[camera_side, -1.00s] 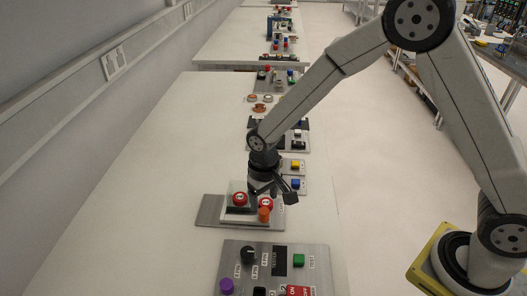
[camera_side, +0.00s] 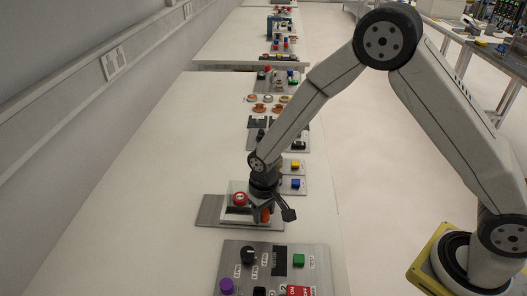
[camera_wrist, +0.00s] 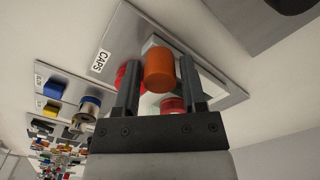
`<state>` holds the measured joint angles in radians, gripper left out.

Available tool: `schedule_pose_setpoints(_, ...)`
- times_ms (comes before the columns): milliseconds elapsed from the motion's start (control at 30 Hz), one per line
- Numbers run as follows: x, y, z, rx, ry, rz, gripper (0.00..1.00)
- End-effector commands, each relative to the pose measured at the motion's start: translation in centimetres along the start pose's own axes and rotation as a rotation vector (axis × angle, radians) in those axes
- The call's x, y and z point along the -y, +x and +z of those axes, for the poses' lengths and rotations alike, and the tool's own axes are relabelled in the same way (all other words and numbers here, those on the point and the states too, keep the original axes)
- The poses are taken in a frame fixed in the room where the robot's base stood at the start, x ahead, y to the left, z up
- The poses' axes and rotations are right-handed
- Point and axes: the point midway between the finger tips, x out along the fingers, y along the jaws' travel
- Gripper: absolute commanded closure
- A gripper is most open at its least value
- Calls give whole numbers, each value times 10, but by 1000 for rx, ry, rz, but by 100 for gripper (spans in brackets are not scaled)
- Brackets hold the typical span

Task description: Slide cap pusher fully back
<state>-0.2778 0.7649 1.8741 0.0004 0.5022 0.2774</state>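The cap station is a grey plate (camera_side: 211,211) with a pale block, labelled CAPS in the wrist view. The orange cylindrical knob (camera_wrist: 159,69), which looks like the cap pusher, stands at its near right side in the side view (camera_side: 265,216). One red cap (camera_side: 239,198) shows on the block's left; in the wrist view, red parts show behind the left finger (camera_wrist: 125,74) and below the orange knob (camera_wrist: 172,104). My gripper (camera_wrist: 161,82) is open, with a finger on each side of the orange knob and narrow gaps visible. Contact cannot be told.
A panel (camera_side: 232,263) with a black dial, purple knob and green button lies in front of the station. Blue (camera_side: 296,183) and yellow (camera_side: 295,164) button boxes stand close behind. The white table is clear to the left.

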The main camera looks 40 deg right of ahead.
Motion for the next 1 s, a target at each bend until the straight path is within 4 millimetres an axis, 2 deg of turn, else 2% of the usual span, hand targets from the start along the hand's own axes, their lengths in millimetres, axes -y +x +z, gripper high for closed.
schedule_pose_setpoints(33,0,0,0,0,0,0,66)
schedule_pose_setpoints(133,0,0,0,0,0,0,98)
schedule_pose_setpoints(167,0,0,0,0,0,0,100)
schedule_pose_setpoints(1000,0,0,0,1,0,0,100)
